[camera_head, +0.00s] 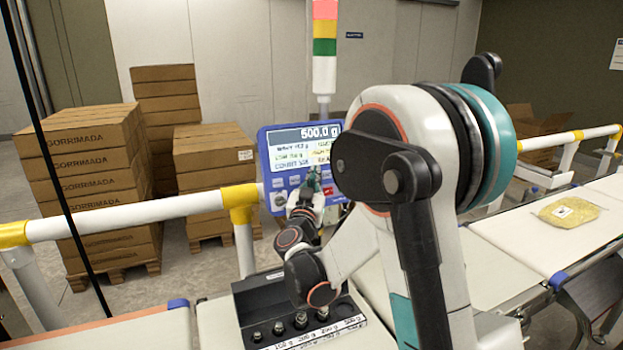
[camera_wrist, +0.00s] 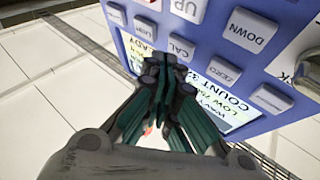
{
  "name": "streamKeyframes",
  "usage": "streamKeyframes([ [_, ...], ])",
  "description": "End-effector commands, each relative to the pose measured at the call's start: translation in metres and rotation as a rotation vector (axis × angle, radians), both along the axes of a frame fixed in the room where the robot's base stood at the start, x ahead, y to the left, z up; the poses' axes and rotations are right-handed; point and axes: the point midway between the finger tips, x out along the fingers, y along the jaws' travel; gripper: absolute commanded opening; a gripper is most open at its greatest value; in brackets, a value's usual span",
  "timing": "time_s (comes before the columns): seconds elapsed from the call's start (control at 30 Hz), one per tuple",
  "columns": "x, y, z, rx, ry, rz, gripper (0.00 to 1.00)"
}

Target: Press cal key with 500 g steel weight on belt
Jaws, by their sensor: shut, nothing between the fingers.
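The blue indicator panel (camera_head: 268,160) faces me behind the rail, and its screen (camera_head: 305,150) reads 500.0 g. The wrist view shows the panel (camera_wrist: 215,65) turned round, with the CAL key (camera_wrist: 181,47) among its white keys. My gripper (camera_wrist: 166,68) is shut and empty. Its fingertips are at the lower edge of the CAL key in that view; whether they touch it I cannot tell. In the head view my gripper (camera_head: 312,182) is at the panel's lower right keys. I cannot make out a 500 g weight on the belt; my arm hides part of it.
A dark weight box (camera_head: 245,300) with several small steel weights stands in front of the panel. A yellow bag (camera_head: 566,211) lies on the right belt (camera_head: 510,238). White rails (camera_head: 130,217) with yellow joints run alongside. Carton stacks (camera_head: 95,150) and a signal tower (camera_head: 324,50) stand behind.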

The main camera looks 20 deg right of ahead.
Motion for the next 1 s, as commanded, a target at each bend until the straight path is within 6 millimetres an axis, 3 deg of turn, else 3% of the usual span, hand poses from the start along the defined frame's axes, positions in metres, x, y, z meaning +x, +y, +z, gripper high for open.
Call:
streamKeyframes([
  [0.53, -0.009, 0.0, 0.003, 0.0, 0.0, 0.0, 0.0],
  [1.0, -0.048, 0.0, 0.014, 0.0, 0.0, 0.0, 0.0],
])
